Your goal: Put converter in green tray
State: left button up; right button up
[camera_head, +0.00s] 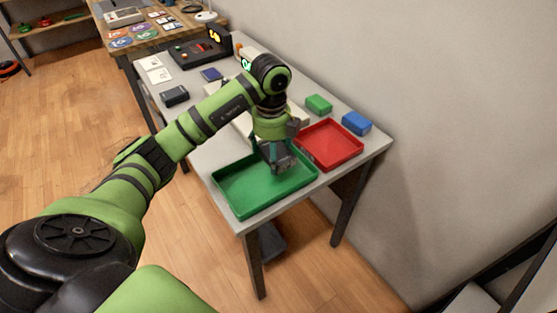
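The green tray (228,203) lies at the near end of the grey table. My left gripper (277,163) points down over the tray's right-hand part. A small dark grey box (281,160), which looks like the converter, sits between its fingers. The fingers appear shut on it. I cannot tell whether the box touches the tray floor. The arm hides the middle of the table. My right gripper is out of view.
A red tray (345,164) stands right beside the green tray. A green block (319,104) and a blue block (356,122) are behind it. A black box (175,95) and a dark device (200,54) lie farther back. The wall borders the right side.

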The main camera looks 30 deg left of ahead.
aim_at(279, 149)
pick_arm(q)
jog(key=shift+w+d+f, duration=0.2)
jog(key=shift+w+f, duration=0.15)
jog(key=shift+w, duration=0.2)
jog(key=shift+w+d+f, duration=0.15)
jog(key=shift+w+f, duration=0.2)
jog(key=shift+w, duration=0.15)
jog(key=shift+f+p, duration=0.3)
jog(key=shift+f, duration=1.65)
jog(key=shift+f, duration=0.15)
jog(key=o, duration=1.6)
jog(key=shift+s, duration=0.1)
notch_tip(279, 149, up, 12)
jog(key=shift+r, duration=0.15)
